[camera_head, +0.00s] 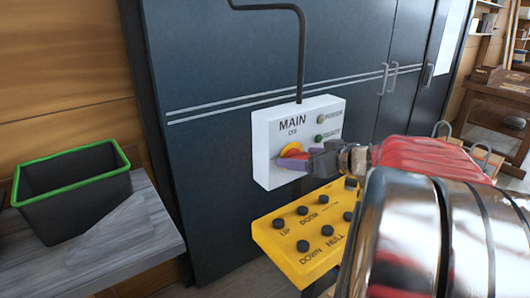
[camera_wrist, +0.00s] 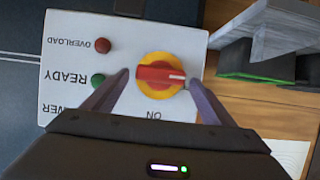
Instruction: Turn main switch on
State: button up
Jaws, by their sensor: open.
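The main switch is a red knob on a round yellow plate (camera_head: 290,149), on the front of a white box (camera_head: 262,150) lettered MAIN and ON. The ON lettering is above the knob in the head view. In the wrist view the box is upside down; the knob (camera_wrist: 160,75) lies crosswise, its white mark pointing right, with ON below it. My gripper (camera_head: 298,157) is open at the knob. In the wrist view its purple fingers (camera_wrist: 158,77) stand either side of the knob, with small gaps visible. The fingers partly hide the knob in the head view.
A yellow control panel (camera_head: 270,236) with several black knobs sits just below the box. A dark cabinet (camera_head: 220,60) stands behind. A black bin with a green rim (camera_head: 75,151) stands on a grey bench at left. A red lamp (camera_wrist: 102,45) and green lamp (camera_wrist: 98,80) are beside the knob.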

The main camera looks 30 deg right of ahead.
jog(key=shift+c, duration=0.7)
jog(key=c, duration=0.9)
jog(key=m+y, duration=0.1)
jog(key=m, duration=0.1)
jog(key=shift+d+f+m+y, duration=0.1)
jog(key=shift+d+m+y, duration=0.2)
jog(key=shift+d+y, duration=0.1)
jog(key=m+y, duration=0.2)
jog(key=m, duration=0.1)
jog(key=shift+d+f, duration=0.15)
jog(key=shift+d, duration=0.1)
jog(key=m+t+y, duration=0.1)
jog(key=m, duration=0.1)
jog(key=f+m+t+y, duration=0.1)
jog(key=m, duration=0.2)
jog(key=m+y, duration=0.1)
jog(key=m, duration=0.2)
jog(key=shift+d+f+t, duration=0.25)
jog(key=shift+d+t, duration=0.1)
jog(key=shift+t, duration=0.05)
